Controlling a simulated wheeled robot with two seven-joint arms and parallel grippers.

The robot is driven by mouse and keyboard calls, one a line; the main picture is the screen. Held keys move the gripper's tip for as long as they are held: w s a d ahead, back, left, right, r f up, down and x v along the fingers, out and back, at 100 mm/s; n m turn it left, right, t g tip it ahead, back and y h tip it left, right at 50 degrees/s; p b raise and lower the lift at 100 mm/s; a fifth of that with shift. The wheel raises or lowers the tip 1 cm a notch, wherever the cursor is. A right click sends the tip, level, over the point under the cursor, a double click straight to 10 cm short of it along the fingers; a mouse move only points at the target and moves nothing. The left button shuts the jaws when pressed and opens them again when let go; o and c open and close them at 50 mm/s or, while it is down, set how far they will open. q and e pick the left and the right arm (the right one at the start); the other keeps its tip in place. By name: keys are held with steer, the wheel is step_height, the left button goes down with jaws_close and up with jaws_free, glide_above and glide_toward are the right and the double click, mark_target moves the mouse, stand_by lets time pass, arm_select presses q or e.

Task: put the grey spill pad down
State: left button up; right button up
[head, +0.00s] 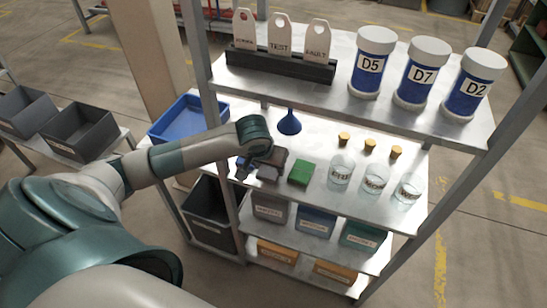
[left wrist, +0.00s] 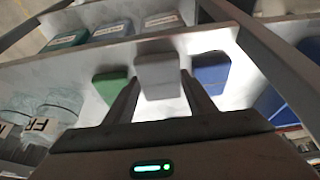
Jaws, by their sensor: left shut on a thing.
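My left gripper (head: 262,161) reaches in from the left over the middle shelf, fingers pointing down. It is shut on the grey spill pad (left wrist: 157,72), which shows between the two fingers (left wrist: 160,88) in the left wrist view. In the head view the grey pad (head: 269,173) is partly covered by the gripper. It is at or just above the shelf surface; I cannot tell whether it touches. A green pad (head: 301,172) lies just to its right. A blue pad (left wrist: 211,73) lies on its other side, mostly hidden by the gripper in the head view. My right gripper is out of view.
The middle shelf (head: 325,205) also holds a blue funnel (head: 289,123), glass jars (head: 341,168) and corks (head: 369,145). The upper shelf (head: 330,100) carries labelled canisters (head: 414,75) and a tag rack (head: 278,66). A blue tray (head: 188,122) is at left. Labelled bins (head: 316,220) stand below.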

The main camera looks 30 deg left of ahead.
arm_select(q)
steer(key=shift+w, duration=0.2)
steer(key=shift+w+a+r, duration=0.1)
steer(key=shift+w+a, duration=0.05)
steer(key=shift+w, duration=0.15)
steer(key=shift+w+a+f+p, duration=0.15)
steer(key=shift+w+f+p, duration=0.15)
steer(key=shift+w+p, duration=0.35)
steer(key=shift+w+a+f+p, duration=0.1)
steer(key=shift+w+f+p, duration=0.2)
steer(key=shift+w+p, duration=0.3)
steer(key=shift+f, duration=0.25)
steer(key=shift+f, duration=0.1)
